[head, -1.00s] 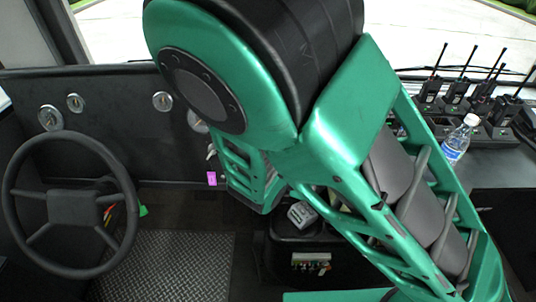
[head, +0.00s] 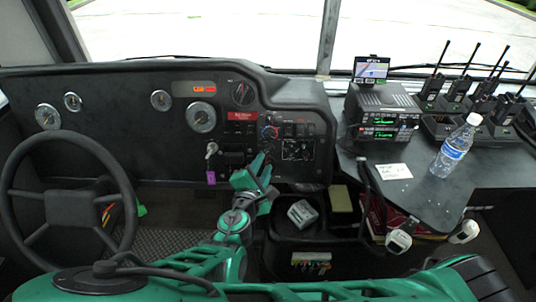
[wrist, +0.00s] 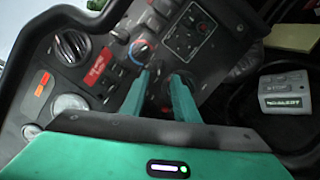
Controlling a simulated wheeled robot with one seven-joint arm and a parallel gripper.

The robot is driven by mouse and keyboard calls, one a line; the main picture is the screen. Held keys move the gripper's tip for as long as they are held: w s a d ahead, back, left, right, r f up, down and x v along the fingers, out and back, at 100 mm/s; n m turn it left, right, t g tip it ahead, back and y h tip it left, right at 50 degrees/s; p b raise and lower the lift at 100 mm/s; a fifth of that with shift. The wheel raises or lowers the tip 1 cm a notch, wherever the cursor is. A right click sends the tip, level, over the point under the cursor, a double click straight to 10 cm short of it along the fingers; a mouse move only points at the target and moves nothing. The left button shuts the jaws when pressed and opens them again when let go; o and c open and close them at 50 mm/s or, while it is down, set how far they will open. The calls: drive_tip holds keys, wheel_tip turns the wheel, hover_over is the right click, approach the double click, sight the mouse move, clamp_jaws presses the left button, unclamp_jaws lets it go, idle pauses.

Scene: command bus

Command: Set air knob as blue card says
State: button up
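The likely air knob (head: 269,132) is a small round dial with a blue and red ring on the dark dashboard, right of the red label. It also shows in the wrist view (wrist: 141,49), just beyond my fingertips. My gripper (head: 259,167) is below the knob in the head view. In the wrist view my gripper (wrist: 163,78) has its two green fingers apart, with nothing between them. The fingers appear apart from the knob. I see no blue card in either view; a white card (head: 394,171) lies on the right desk, its writing too small to read.
A key with a purple tag (head: 211,177) hangs left of my gripper. The steering wheel (head: 72,207) is at left. A water bottle (head: 455,147), radios (head: 384,112) and handheld radios (head: 456,91) stand on the right desk. A grey box (head: 302,213) sits below the panel.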

sight(270, 151)
drive_tip(key=x, duration=0.7)
drive_tip(key=shift+c, duration=0.3)
clamp_jaws()
